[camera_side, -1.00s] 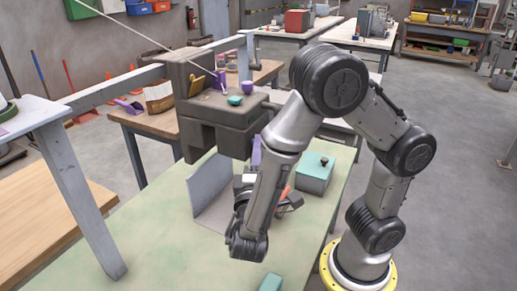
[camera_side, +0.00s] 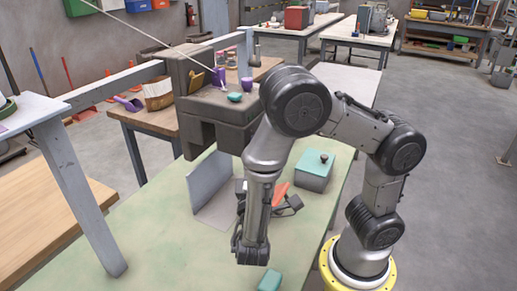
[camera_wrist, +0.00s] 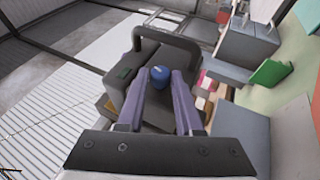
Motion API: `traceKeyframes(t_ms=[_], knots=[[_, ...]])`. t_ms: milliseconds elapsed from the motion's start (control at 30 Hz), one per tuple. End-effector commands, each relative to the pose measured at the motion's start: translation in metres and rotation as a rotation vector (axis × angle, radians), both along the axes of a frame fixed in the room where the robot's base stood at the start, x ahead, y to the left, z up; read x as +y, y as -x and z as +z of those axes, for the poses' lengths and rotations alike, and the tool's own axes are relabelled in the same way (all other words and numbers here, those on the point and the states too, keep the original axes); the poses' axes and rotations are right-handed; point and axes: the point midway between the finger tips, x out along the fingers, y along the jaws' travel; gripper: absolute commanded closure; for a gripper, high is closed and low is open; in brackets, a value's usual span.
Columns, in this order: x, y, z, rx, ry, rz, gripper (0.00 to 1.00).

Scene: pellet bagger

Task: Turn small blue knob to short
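The small blue knob (camera_wrist: 159,76) shows in the wrist view on a dark housing (camera_wrist: 150,57) with a looped bar. My gripper (camera_wrist: 158,80) has two purple fingers, spread apart on either side of the knob in the picture. A gap shows on each side, and I see no contact. How deep the fingertips reach around the knob cannot be told. The knob's pointer and its short mark cannot be read. In the side view my forearm hides the fingers and the knob.
A grey upright panel (camera_side: 212,180) stands on the pale green table (camera_side: 165,235). A teal-topped box (camera_side: 315,170) stands to the right of my forearm. A teal block (camera_side: 269,281) lies at the front. A large dark machine (camera_side: 205,105) stands behind. The table's left part is bare.

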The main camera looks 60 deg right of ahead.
Motion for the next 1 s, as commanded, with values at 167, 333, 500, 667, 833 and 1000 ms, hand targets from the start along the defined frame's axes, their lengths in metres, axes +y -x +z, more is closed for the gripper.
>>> traceKeyframes(t_ms=[167,333,500,667,833,1000], knots=[[0.0,0.0,0.0,0.0,-0.001,0.0,0.38],[0.0,0.0,0.0,0.002,-0.002,0.002,0.38],[0.003,0.001,-0.002,0.002,-0.002,0.003,0.38],[0.018,0.007,-0.005,-0.001,-0.001,0.007,0.38],[0.046,0.018,-0.005,0.001,-0.002,0.008,0.38],[0.069,0.029,-0.005,0.002,-0.001,0.004,0.38]])
